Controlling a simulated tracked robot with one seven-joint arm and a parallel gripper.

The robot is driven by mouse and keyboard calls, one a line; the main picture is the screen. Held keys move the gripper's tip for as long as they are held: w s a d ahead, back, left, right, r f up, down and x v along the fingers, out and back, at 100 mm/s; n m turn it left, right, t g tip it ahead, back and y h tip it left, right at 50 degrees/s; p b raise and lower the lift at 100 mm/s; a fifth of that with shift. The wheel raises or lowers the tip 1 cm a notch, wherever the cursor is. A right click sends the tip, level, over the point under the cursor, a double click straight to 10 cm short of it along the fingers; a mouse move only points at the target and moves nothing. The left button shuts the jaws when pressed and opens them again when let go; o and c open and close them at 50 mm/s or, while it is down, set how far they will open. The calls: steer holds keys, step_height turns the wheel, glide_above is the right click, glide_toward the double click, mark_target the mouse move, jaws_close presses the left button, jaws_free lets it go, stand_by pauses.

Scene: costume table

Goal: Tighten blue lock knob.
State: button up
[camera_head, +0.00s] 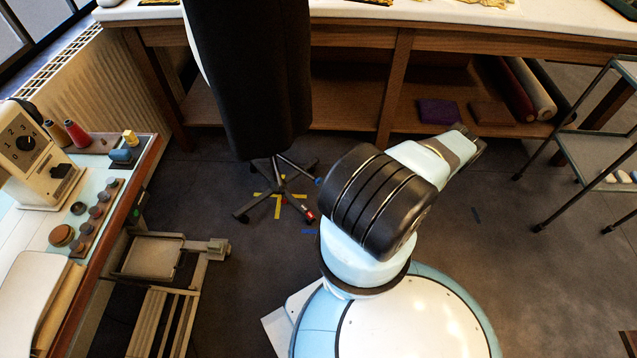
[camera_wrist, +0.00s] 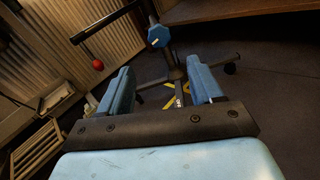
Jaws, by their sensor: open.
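The blue lock knob (camera_wrist: 158,36) is faceted and sits on a dark stand with a post and spread legs, at the upper middle of the wrist view. My gripper (camera_wrist: 160,68) is open, with one blue finger on each side of the picture and nothing held between them. The knob appears beyond the fingertips and a little above the gap, apart from both fingers. In the head view the black dress form (camera_head: 252,75) stands on a wheeled base (camera_head: 274,187); I cannot clearly make out the knob there.
A red ball (camera_wrist: 97,64) ends a dark lever left of the knob. A wooden bench (camera_head: 400,75) runs behind the dress form. A side table (camera_head: 90,215) with a dial box and spools is at left, a wheeled metal rack (camera_head: 597,150) at right. Floor between is mostly clear.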

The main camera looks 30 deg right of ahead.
mark_target(318, 182)
steer(key=w+a+n, duration=0.1)
steer(key=w, duration=0.3)
steer(key=w+a, duration=0.1)
steer(key=w, duration=0.4)
steer(key=w+a+n, duration=0.1)
steer(key=w, duration=0.3)
steer(key=shift+w+n, duration=0.25)
steer(key=shift+n, duration=0.05)
steer(key=shift+d, duration=0.15)
steer(key=c, duration=0.9)
steer(key=shift+m, duration=0.9)
steer(key=shift+c, duration=0.2)
steer(key=o, duration=0.9)
